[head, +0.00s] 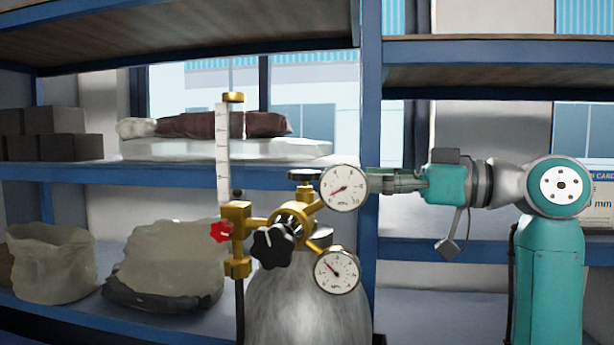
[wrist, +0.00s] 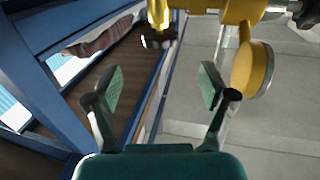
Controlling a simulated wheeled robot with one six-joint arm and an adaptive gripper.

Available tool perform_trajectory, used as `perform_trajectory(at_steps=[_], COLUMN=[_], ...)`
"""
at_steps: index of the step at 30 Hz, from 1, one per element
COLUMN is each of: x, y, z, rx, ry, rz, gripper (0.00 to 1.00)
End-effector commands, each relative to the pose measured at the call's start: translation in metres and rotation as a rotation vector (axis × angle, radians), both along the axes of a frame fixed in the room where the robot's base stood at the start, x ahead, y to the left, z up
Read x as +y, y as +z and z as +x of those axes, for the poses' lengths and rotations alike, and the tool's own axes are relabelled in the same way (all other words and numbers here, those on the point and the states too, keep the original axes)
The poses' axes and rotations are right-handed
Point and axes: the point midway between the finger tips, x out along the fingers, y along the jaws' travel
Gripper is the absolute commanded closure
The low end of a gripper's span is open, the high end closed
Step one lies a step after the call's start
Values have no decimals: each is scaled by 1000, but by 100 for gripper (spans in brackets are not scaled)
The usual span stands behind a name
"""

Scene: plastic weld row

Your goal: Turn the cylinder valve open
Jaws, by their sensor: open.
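A grey gas cylinder (head: 308,306) stands upright in front of the shelves with a brass regulator (head: 292,217) on it. The cylinder valve's dark knob (head: 304,175) sits at the top, left of the upper gauge (head: 342,188). In the wrist view the dark-ended valve knob (wrist: 158,39) is beyond and roughly between the fingertips, apart from them. My gripper (head: 378,181) reaches in from the right, its tips close to the upper gauge and partly hidden by it. In the wrist view my gripper (wrist: 161,80) is open and empty.
A lower gauge (head: 337,271), a black regulator knob (head: 273,243), a red knob (head: 220,231) and a flow tube (head: 223,150) crowd the front and left. A blue shelf post (head: 370,120) stands behind. Shelves hold sacks (head: 170,262) and boxes (head: 45,133).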

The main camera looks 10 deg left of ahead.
Motion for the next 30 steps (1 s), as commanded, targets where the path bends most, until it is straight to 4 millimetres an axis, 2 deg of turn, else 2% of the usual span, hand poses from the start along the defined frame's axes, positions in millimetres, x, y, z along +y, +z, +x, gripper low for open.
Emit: perform_trajectory(at_steps=[12, 16, 22, 30], x=[67, 84, 97, 99], y=[0, 0, 0, 0], z=[17, 22, 26, 27], rx=[0, 1, 0, 0], ry=[7, 6, 5, 4], rz=[-1, -2, -2, -2], gripper=[18, 18, 18, 18])
